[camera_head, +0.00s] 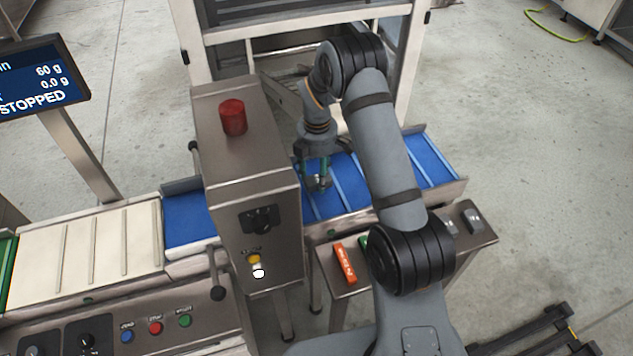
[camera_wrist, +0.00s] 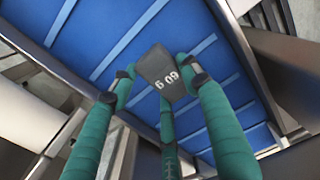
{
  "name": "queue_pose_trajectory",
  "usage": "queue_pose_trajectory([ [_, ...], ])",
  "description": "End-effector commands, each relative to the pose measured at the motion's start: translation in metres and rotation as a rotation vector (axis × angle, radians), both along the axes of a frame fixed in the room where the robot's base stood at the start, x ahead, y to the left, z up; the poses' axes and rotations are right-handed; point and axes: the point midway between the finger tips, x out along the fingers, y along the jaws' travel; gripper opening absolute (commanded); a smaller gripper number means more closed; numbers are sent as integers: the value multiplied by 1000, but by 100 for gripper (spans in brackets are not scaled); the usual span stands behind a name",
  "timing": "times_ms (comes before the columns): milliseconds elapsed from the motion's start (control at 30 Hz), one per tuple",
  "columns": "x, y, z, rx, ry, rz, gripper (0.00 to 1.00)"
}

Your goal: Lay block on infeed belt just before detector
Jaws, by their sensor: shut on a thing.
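My gripper (camera_head: 317,168) has green fingers and hangs over the blue belt (camera_head: 437,160), just right of the detector housing. In the wrist view its fingers close around a dark grey block (camera_wrist: 166,71) marked "60 g". The block also shows small and dark between the fingertips in the head view (camera_head: 319,182). The ribbed blue belt (camera_wrist: 125,42) lies behind the block in the wrist view. I cannot tell whether the block touches it. The detector (camera_head: 250,185) is a steel box with a red lamp on top, spanning the belt line.
A cream belt (camera_head: 85,250) lies left. A screen (camera_head: 42,77) reads "STOPPED". A steel frame (camera_head: 300,20) stands behind.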

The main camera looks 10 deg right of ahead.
Motion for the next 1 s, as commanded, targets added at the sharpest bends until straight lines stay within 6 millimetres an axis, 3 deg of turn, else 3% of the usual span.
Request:
queue_pose_trajectory([
  [333, 0, 1, -38, 0, 3, -1, 20],
  [767, 1, 1, -47, 0, 0, 0, 20],
  [800, 1, 1, -45, 0, 0, 0, 48],
  [1000, 1, 1, -45, 0, 1, 0, 60],
])
